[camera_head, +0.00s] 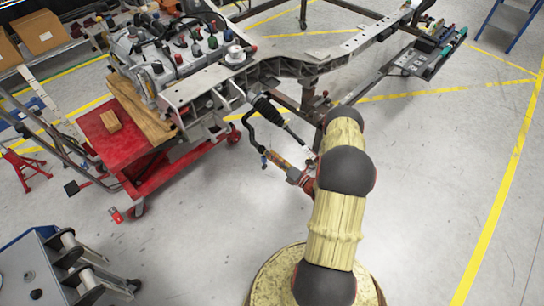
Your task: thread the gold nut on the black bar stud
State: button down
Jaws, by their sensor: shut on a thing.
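My gripper (272,157) points left from the end of my arm, low beside the chassis. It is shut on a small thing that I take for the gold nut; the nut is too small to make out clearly. The black bar (249,125) curves down from the chassis, and its lower end lies right at my gripper's tips. I cannot tell whether the nut touches the stud or is on it. The stud's thread is not visible at this size. Part of my wrist is hidden behind my own arm.
The chassis frame (290,67) with an engine (165,55) stands behind. A black and silver shaft (274,113) slants down close to my gripper. A red cart (110,145) is at the left, a grey spool unit (40,275) at the lower left. The floor at the right is clear.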

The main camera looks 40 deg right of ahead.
jog(key=shift+d+m, duration=0.1)
jog(key=shift+m, duration=0.6)
jog(key=m, duration=0.7)
jog(key=shift+f+p, duration=0.25)
jog(key=shift+p, duration=0.05)
jog(key=shift+m, duration=0.8)
jog(key=c, duration=2.1)
grip_release()
jog(key=shift+m, duration=0.3)
jog(key=o, duration=0.4)
